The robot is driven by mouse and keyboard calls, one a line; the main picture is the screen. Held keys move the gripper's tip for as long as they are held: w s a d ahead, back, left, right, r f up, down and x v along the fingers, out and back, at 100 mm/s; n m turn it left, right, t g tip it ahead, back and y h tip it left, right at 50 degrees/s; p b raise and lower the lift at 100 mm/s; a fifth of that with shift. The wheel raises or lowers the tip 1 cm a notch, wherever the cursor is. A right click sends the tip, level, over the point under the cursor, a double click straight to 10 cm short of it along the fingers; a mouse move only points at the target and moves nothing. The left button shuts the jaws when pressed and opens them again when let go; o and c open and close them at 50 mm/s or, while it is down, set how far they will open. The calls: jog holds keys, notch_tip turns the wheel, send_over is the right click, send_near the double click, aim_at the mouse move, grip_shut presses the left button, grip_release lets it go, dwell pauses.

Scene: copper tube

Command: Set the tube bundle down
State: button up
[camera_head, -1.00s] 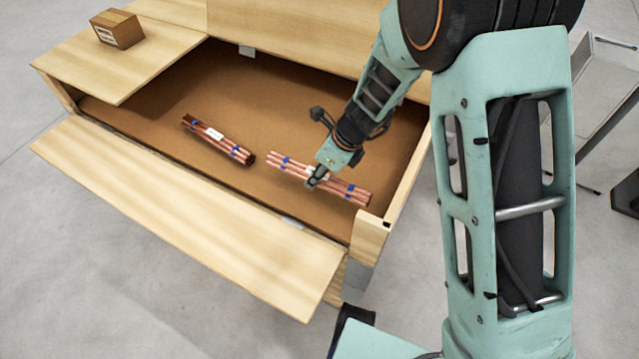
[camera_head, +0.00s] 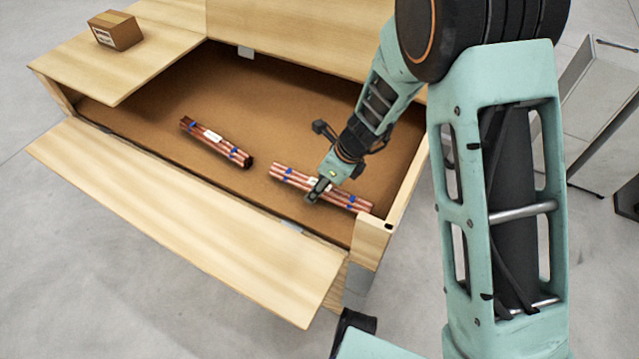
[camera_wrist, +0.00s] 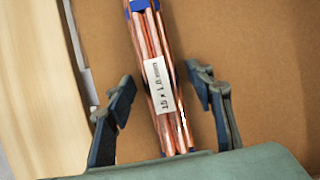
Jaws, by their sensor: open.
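A bundle of copper tubes (camera_head: 289,173) with blue bands lies on the brown floor of the wooden crate (camera_head: 387,225), near its right end. My gripper (camera_head: 318,190) is over the middle of this bundle. In the wrist view the bundle (camera_wrist: 147,40) with its white label runs between the two fingers of my gripper (camera_wrist: 158,92). The fingers stand apart, with a gap on each side of the tubes. A second, similar bundle (camera_head: 228,150) lies on the crate floor to the left, apart from the first.
The crate's front flap (camera_head: 180,225) is folded outward, and another flap (camera_head: 110,65) at the left carries a small cardboard box (camera_head: 116,31). The right crate wall is close to the bundle's right end. Bare crate floor (camera_head: 270,100) lies behind both bundles.

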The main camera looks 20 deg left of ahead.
jog(key=p+v, duration=0.4)
jog(key=v, duration=0.8)
jog(key=shift+p, duration=0.3)
jog(key=shift+r, duration=0.1)
